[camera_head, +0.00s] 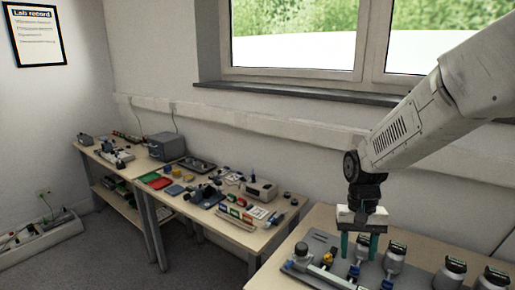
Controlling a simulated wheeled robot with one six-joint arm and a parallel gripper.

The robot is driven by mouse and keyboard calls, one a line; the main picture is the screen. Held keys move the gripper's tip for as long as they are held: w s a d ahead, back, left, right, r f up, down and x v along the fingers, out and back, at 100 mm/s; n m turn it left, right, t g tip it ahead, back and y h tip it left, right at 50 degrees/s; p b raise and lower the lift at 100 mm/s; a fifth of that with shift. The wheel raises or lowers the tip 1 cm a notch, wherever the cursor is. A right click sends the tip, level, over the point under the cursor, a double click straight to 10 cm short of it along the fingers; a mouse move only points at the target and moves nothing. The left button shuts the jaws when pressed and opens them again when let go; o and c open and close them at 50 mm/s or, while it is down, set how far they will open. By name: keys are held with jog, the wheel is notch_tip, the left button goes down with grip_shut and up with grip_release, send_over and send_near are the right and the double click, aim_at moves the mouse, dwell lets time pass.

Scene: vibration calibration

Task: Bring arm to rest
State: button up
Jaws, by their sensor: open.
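My gripper (360,245) hangs at the end of my white arm on the right side of the view, pointing down. Its two green fingers are apart, with no clear object held between them. It is above the right bench (318,216), in front of or over some equipment. A small blue and yellow fitting (354,270) shows just below the fingers; whether they touch it I cannot tell.
A grey plate with a black-knobbed device (301,250) lies at the bench's left. Several dark-lidded jars (450,273) stand at the right. Another bench (263,236) with small parts and a grey box (167,146) runs along the wall. The window (295,45) is behind.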

jog(key=s+d+r+n+t, duration=0.1)
jog(key=s+r+t, duration=0.1)
jog(key=s+r, duration=0.4)
jog(key=s+r+n+t, duration=0.1)
jog(key=s+r, duration=0.6)
jog(key=s, duration=1)
jog(key=shift+s+d+r+n+t, duration=0.2)
jog(key=shift+d+n+t, duration=0.1)
jog(key=shift+d+t, duration=0.1)
dwell(1.0)
